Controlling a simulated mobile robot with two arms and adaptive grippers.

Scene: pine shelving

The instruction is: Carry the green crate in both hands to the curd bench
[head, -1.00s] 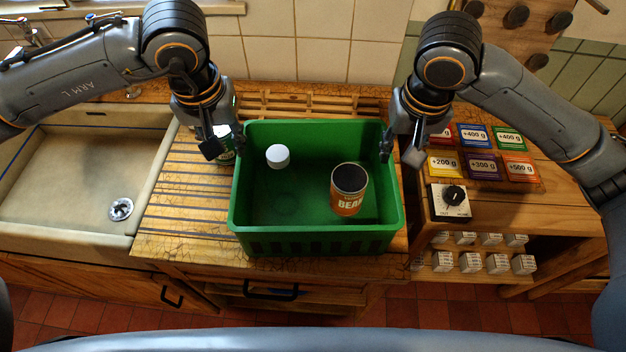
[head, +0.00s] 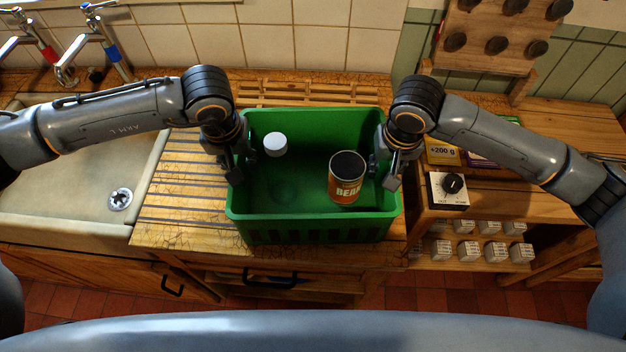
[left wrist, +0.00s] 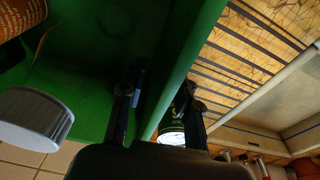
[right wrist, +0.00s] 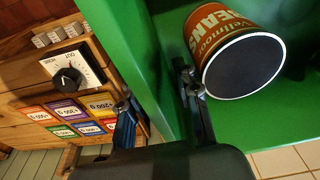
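The green crate (head: 300,225) stands on the slatted wooden worktop. It holds a white-lidded round item (head: 275,145) at the left and an orange bean can (head: 345,185) at the right. My left gripper (head: 235,170) straddles the crate's left wall. In the left wrist view its fingers (left wrist: 158,108) are apart, one on each side of the wall. My right gripper (head: 385,175) straddles the right wall likewise; its fingers (right wrist: 158,100) are also apart in the right wrist view. Both look open. I cannot tell if any finger touches the wall. No curd bench can be identified.
A pale sink (head: 75,200) lies left. A green can (left wrist: 172,132) stands close outside the crate's left wall. At right are a dial box (head: 448,191), coloured weight cards (head: 442,152) and a shelf of small white blocks (head: 495,252). A wooden rack (head: 310,92) is behind.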

